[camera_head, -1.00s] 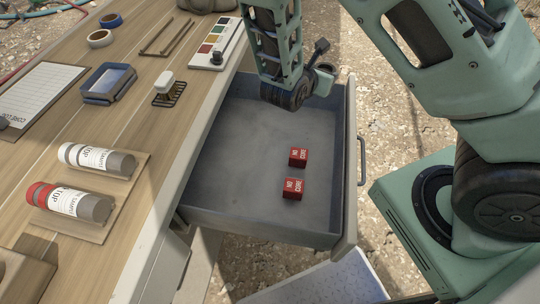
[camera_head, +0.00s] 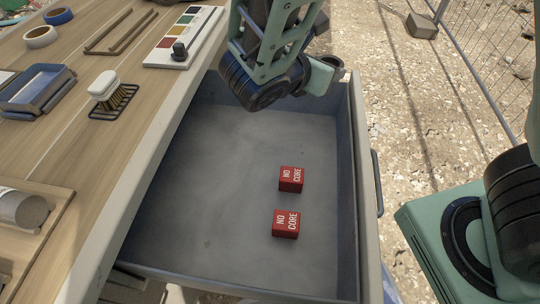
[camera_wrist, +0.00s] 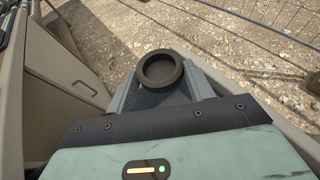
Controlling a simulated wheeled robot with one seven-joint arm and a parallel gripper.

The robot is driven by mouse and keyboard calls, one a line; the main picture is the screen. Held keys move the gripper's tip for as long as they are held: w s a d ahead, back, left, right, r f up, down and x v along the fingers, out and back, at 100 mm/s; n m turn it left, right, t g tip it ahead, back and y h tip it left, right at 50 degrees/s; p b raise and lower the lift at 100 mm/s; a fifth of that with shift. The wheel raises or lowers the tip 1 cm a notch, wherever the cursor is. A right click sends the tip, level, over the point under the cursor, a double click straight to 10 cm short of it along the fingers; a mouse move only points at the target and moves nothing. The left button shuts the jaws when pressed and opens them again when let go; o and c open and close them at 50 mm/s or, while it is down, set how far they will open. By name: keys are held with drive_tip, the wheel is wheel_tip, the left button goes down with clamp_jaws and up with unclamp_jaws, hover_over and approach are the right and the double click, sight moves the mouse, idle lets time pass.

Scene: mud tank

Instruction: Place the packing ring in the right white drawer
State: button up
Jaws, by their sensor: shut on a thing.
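My gripper (camera_wrist: 160,85) is shut on a dark round packing ring (camera_wrist: 160,69), held between the fingertips in the wrist view. In the head view my gripper (camera_head: 322,76) is above the drawer's far right corner, and the ring (camera_head: 334,66) shows small and partly hidden beside the fingers. The open drawer (camera_head: 358,190) has a pale front, a handle on its right side and a grey inside. Two red "NO CORE" blocks (camera_head: 291,179) (camera_head: 286,223) lie in it. Whether another white drawer stands nearby cannot be told.
The wooden bench (camera_head: 130,135) on the left holds a brush on a rack (camera_head: 108,93), a blue tray (camera_head: 37,88), a colour chart (camera_head: 186,40) and tape rolls (camera_head: 40,37). The drawer floor left of the blocks is clear. A wire fence (camera_head: 490,70) stands at upper right.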

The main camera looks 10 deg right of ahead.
sight(310, 134)
wheel_tip(310, 134, down, 17)
drive_tip(key=b, duration=0.4)
drive_tip(key=shift+f, duration=0.2)
drive_tip(key=shift+f+b, duration=0.2)
drive_tip(key=shift+b, duration=0.1)
drive_tip(key=o, duration=0.9)
drive_tip(key=shift+o, duration=0.2)
drive_tip(key=shift+r, duration=0.1)
